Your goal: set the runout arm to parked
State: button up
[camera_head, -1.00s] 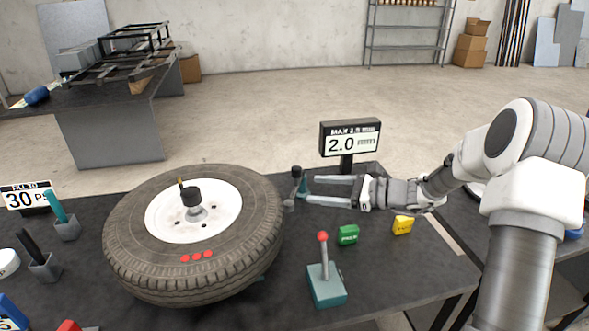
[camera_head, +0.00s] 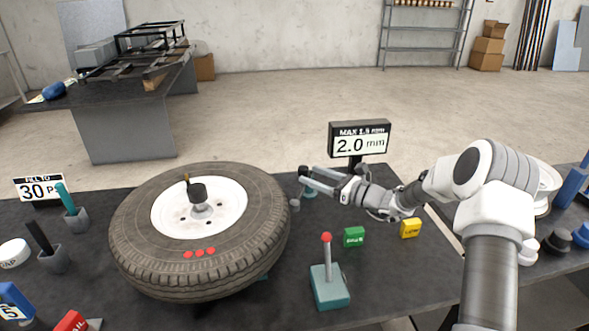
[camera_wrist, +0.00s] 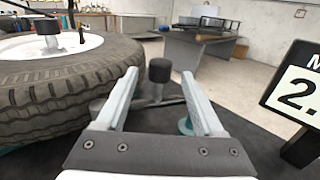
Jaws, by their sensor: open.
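The runout arm is beside the tire's right side. Its black knob (camera_wrist: 159,70) stands upright on a grey stem, with a grey bar (camera_wrist: 148,103) low beside the tire; the knob also shows in the head view (camera_head: 304,171). Its teal base (camera_head: 309,193) is partly hidden by my gripper. My gripper (camera_head: 307,179) is open, its fingers pointing left at the knob; in the wrist view (camera_wrist: 160,76) the knob appears between the two fingers. I cannot tell whether they touch it. The tire (camera_head: 143,246) lies flat with a white rim.
A display (camera_head: 359,146) reading 2.0 mm stands behind my gripper. A teal box with a red-topped lever (camera_head: 329,289), a green block (camera_head: 354,237) and a yellow block (camera_head: 410,228) are in front. Holders with tools stand at the left. The table between the blocks is clear.

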jog(key=x, duration=0.7)
grip_shut()
dwell(1.3)
